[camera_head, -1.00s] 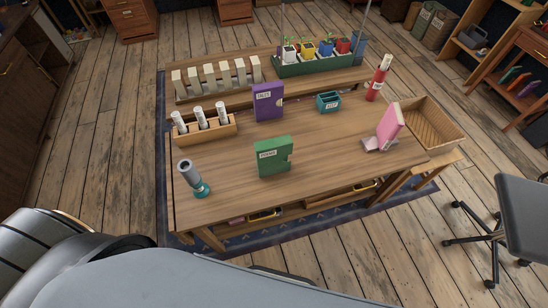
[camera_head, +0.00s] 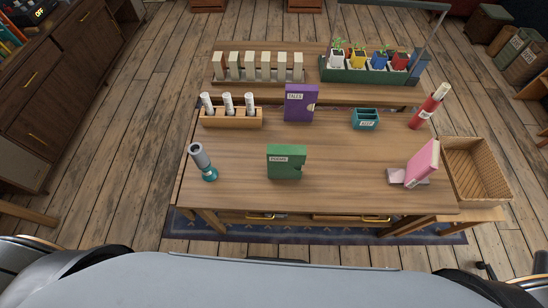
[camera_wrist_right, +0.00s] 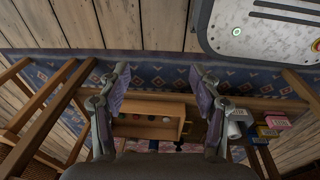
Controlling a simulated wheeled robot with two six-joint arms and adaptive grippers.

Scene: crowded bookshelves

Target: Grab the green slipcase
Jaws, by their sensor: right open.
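The green slipcase (camera_head: 286,162) stands upright near the front middle of the wooden table (camera_head: 240,190), its pale label facing me. My right gripper (camera_wrist_right: 160,84) shows in the right wrist view, open and empty. Its two fingers are spread apart above the blue patterned rug and the table's underside, away from the slipcase. The slipcase does not show in that view. My left gripper is not in view.
A purple slipcase (camera_head: 299,104) stands behind the green one. A grey-teal cylinder (camera_head: 203,162) is at left, a pink book on a stand (camera_head: 422,163) at right. Tabletop around the green slipcase is clear.

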